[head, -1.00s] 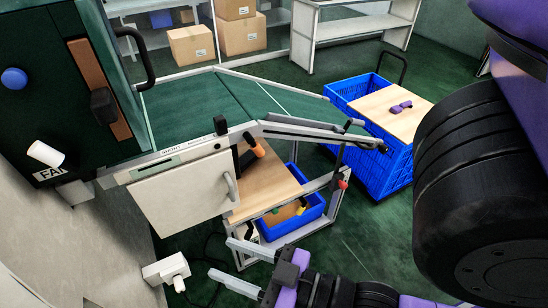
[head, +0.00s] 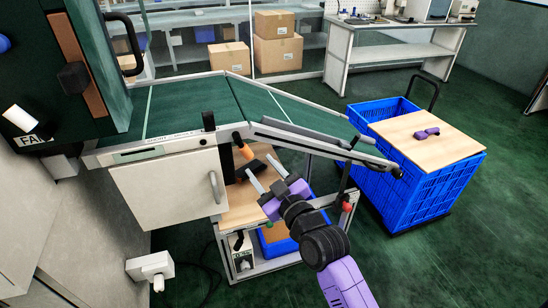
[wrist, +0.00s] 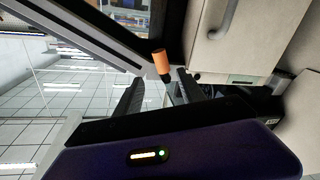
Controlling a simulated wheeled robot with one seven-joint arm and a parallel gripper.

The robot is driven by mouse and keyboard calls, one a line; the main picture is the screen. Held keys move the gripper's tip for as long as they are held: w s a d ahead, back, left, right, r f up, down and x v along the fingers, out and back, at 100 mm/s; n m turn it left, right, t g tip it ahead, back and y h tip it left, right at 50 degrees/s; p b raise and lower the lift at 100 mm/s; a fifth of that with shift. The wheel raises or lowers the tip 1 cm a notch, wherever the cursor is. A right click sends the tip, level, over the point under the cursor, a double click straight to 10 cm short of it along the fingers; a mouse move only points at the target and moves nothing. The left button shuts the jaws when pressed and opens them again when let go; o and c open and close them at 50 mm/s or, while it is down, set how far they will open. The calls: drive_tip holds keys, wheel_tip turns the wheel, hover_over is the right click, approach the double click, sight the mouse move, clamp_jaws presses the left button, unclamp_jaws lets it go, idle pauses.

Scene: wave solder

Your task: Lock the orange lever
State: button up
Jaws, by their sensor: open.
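The orange lever (head: 238,140) has an orange grip on a dark shaft. It sticks out under the conveyor edge, right of the white cabinet door, and tilts in the head view. My gripper (head: 261,164) is open and empty, just below and right of the lever, its fingers pointing up-left toward it. In the wrist view the orange lever (wrist: 161,62) shows just beyond the gap between the fingertips of my gripper (wrist: 160,77). I see no contact between them. The lever's lower end is partly hidden in the wrist view.
The conveyor rail (head: 325,143) runs close above my gripper. The white cabinet door (head: 170,187) with its handle is to the left. A wooden shelf (head: 240,208) lies below. A blue crate cart (head: 418,184) with a wooden lid stands right. Open green floor lies in front.

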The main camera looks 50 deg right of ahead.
sight(248, 154)
drive_tip(key=shift+n, duration=0.4)
drive_tip(key=shift+f+p+x, duration=0.15)
drive_tip(key=shift+p+x, duration=0.1)
drive_tip(key=shift+x, duration=1.75)
drive_tip(key=shift+f+p+x, duration=0.15)
drive_tip(key=shift+p+x, duration=0.05)
drive_tip(key=shift+x, duration=1.8)
drive_tip(key=shift+a, duration=0.1)
clamp_jaws()
